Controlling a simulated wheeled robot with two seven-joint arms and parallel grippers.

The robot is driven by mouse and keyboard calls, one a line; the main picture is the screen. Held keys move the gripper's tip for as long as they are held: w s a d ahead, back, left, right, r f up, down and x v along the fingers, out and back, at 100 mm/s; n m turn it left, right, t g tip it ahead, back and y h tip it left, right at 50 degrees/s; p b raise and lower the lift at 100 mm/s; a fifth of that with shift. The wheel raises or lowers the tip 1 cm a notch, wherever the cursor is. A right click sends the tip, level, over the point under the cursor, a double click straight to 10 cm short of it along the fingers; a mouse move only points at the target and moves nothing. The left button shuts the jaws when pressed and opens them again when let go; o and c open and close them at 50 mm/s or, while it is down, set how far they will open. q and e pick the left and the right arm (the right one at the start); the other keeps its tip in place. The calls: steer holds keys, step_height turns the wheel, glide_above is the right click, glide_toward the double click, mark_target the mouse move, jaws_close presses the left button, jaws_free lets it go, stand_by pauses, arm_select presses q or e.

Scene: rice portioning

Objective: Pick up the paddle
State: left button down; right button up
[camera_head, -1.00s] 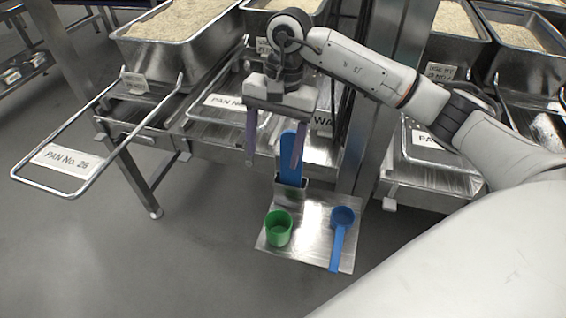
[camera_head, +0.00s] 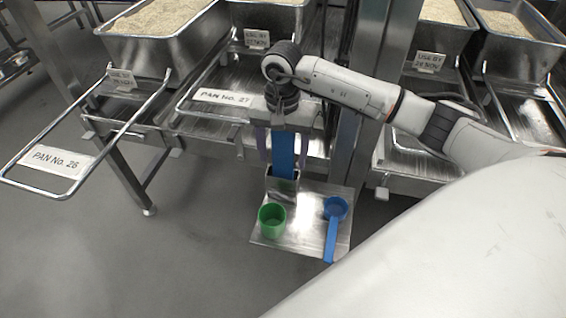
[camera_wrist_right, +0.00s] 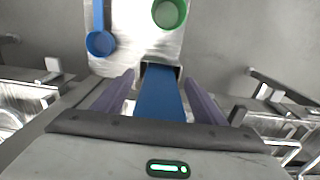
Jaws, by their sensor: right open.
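The blue paddle (camera_head: 283,154) stands upright in a small metal holder (camera_head: 281,184) at the back of a metal shelf. My right gripper (camera_head: 282,152) is over the holder, with one finger on each side of the paddle. In the right wrist view the paddle (camera_wrist_right: 160,95) runs between the two open fingers (camera_wrist_right: 161,88), with a gap on each side. The paddle's lower end is hidden in the holder. My left gripper is not in view.
A green cup (camera_head: 271,221) and a blue scoop (camera_head: 335,212) rest on the metal shelf (camera_head: 300,233). Pans of rice (camera_head: 165,22) stand on racks behind. A wire pan handle (camera_head: 75,178) sticks out at left. A metal post (camera_head: 372,110) stands right of the gripper.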

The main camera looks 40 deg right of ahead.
steer(key=shift+f, duration=0.1)
steer(key=shift+c, duration=0.2)
steer(key=c, duration=1.1)
steer(key=shift+r, duration=0.2)
